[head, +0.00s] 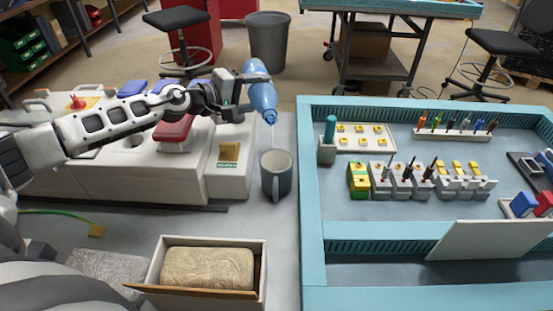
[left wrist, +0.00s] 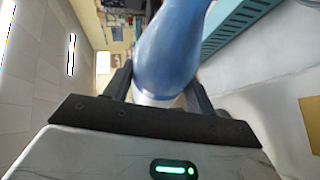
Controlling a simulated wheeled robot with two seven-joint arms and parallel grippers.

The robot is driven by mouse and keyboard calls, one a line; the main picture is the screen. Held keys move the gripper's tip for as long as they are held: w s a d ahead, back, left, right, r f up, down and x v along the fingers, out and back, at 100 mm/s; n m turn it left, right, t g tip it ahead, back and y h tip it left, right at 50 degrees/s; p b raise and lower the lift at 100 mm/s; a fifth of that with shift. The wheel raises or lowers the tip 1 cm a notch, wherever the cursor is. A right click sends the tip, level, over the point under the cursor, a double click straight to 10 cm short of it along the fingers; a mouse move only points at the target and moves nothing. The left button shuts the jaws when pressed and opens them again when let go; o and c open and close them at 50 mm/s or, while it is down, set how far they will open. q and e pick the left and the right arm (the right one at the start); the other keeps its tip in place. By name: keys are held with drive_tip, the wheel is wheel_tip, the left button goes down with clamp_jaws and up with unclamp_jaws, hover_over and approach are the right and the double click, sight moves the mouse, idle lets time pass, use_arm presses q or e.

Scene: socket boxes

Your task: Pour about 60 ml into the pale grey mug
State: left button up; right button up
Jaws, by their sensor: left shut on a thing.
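A blue bottle (head: 260,88) is tilted with its mouth pointing down, above the grey mug (head: 276,183). A thin pale stream runs from its mouth toward the mug. The mug stands upright on the table, handle toward me; the liquid level inside cannot be made out. My left gripper (head: 247,92) is shut on the bottle, above and a little left of the mug. In the left wrist view the bottle (left wrist: 168,50) sits between the two dark fingers (left wrist: 160,90). My right gripper is not in view.
A white machine block (head: 190,180) stands left of the mug. An open box (head: 255,262) with a tan block lies in front. A teal-rimmed tray (head: 312,210) with sockets and tools is to the right. Bare table surrounds the mug's front.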

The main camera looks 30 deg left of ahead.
use_arm(q)
drive_tip(key=shift+w+a+r, duration=0.15)
drive_tip(key=shift+w+a, duration=0.1)
drive_tip(key=shift+w, duration=0.15)
idle(0.4)
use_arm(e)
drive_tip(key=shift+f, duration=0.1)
